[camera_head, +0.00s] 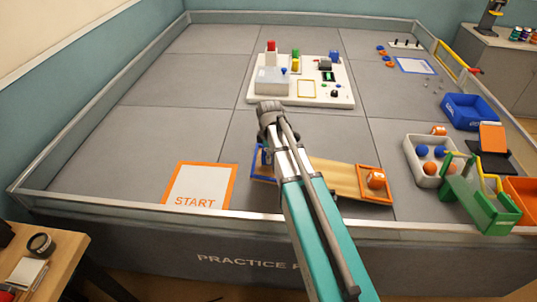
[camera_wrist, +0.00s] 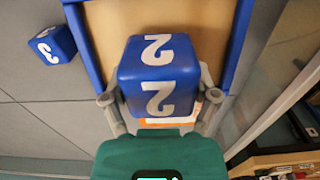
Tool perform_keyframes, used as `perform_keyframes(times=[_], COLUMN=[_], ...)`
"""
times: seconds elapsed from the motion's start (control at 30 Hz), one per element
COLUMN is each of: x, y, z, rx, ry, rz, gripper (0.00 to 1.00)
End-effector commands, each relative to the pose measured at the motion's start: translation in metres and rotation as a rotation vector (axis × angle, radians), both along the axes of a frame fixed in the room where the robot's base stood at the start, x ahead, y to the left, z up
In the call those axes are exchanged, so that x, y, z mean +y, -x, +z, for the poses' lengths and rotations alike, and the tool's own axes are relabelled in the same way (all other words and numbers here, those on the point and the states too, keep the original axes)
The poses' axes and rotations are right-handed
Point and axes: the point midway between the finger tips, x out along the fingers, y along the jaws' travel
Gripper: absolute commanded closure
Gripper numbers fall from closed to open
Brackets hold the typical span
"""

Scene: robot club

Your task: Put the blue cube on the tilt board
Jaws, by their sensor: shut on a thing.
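The blue cube with white 2s (camera_wrist: 158,68) is between the two fingers of my gripper (camera_wrist: 160,98) in the wrist view, and the gripper is shut on it. Behind the cube is the wooden tilt board (camera_wrist: 107,22), with blue edging on both sides. I cannot tell whether the cube touches the board.
Another blue cube (camera_wrist: 50,45) is beside the board in the wrist view. The START pad (camera_head: 199,186) lies left. A white block panel (camera_head: 300,92) stands behind; a ball tray (camera_head: 410,150) and green ramp (camera_head: 480,203) are right.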

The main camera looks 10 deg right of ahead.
Motion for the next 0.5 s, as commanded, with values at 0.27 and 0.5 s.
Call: perform_keyframes(times=[0.27,0.5], x=[-0.0002,-0.0003], y=[0.0001,0.0], z=[0.0001,0.0001], rx=[0.0,0.0], ry=[0.0,0.0], rz=[0.0,0.0], gripper=[0.0,0.0])
